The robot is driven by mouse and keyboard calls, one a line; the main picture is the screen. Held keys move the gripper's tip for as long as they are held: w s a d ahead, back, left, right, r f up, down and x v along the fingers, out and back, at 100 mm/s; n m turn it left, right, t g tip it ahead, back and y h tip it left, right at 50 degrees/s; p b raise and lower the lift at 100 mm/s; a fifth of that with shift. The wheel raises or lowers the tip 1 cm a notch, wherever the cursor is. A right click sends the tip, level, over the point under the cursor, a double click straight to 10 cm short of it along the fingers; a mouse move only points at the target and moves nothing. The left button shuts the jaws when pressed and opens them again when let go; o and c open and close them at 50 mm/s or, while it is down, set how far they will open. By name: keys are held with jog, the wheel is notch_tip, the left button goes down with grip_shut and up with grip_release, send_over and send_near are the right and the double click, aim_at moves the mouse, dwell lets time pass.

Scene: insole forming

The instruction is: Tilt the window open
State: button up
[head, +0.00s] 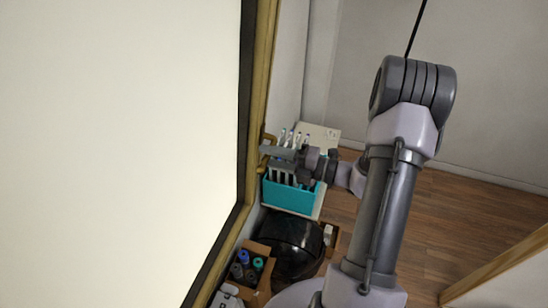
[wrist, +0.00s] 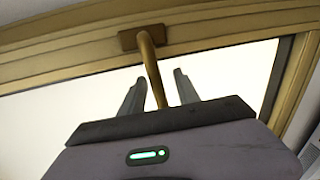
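The window (head: 120,130) fills the left of the head view as a bright pane with a dark inner edge and a wooden frame (head: 262,60). Its brass-coloured handle (head: 268,140) is on the frame, partly hidden by my gripper (head: 278,152). In the wrist view, the handle's base plate (wrist: 141,37) sits on the wooden frame, and its curved lever (wrist: 152,72) runs down between my two dark fingers. My gripper (wrist: 159,76) is open, with a gap visible on each side of the lever. The lever's lower end is hidden behind the gripper body.
Below my gripper are a teal box (head: 291,194) with upright items, a dark rounded object (head: 296,245) and a cardboard box (head: 262,262) holding several bottles. Wooden floor (head: 450,210) is free to the right. A wooden edge (head: 500,265) crosses the lower right.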

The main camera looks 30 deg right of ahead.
jog(key=b+v, duration=0.3)
jog(key=v, duration=1.5)
jog(key=shift+b, duration=0.35)
jog(key=a+f+n+g+h+b, duration=0.1)
jog(key=a+f+n+g+b, duration=0.5)
jog(key=a+f+n+b, duration=0.35)
jog(key=a+f+n+g+h+b, duration=0.1)
jog(key=a+f+n+g+b, duration=0.55)
jog(key=a+n+b, duration=0.5)
jog(key=s+a+f+n+t+h+b, duration=0.2)
jog(key=a+f+n+h+b, duration=0.1)
jog(key=f+n+b, duration=0.3)
jog(key=s+a+f+n+t+h+b, duration=0.2)
jog(key=a+f+n+b, duration=0.3)
jog(key=n+b, duration=0.5)
jog(key=s+f+n+h, duration=0.1)
jog(key=n, duration=0.3)
jog(key=shift+s+a+f+n+h+b, duration=0.3)
